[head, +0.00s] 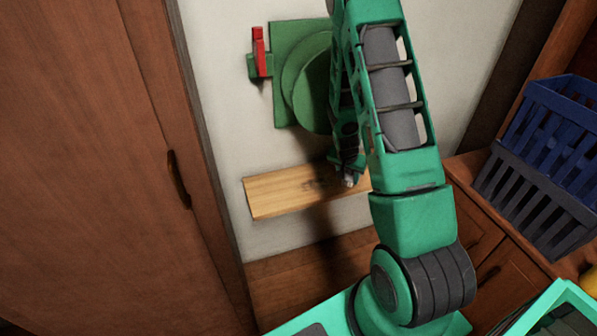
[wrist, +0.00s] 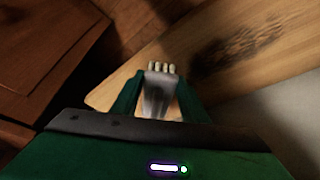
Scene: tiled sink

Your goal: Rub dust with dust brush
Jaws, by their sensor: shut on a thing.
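A small grey dust brush with pale bristle tips shows in the wrist view (wrist: 160,98) and as a small light shape in the head view (head: 349,181). My gripper (wrist: 161,86) is shut on it, one green finger on each side, the bristles pointing away from the palm. A dark dust patch (wrist: 238,48) lies on the wooden board (wrist: 170,40), up and to the right of the bristles in the wrist view. In the head view the board (head: 275,194) shows beneath my gripper, its right end hidden by my arm. I cannot tell whether the bristles touch the board.
A tall brown cabinet door (head: 90,150) fills the left. A blue basket (head: 555,120) and a dark basket (head: 535,200) sit on a wooden counter at the right.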

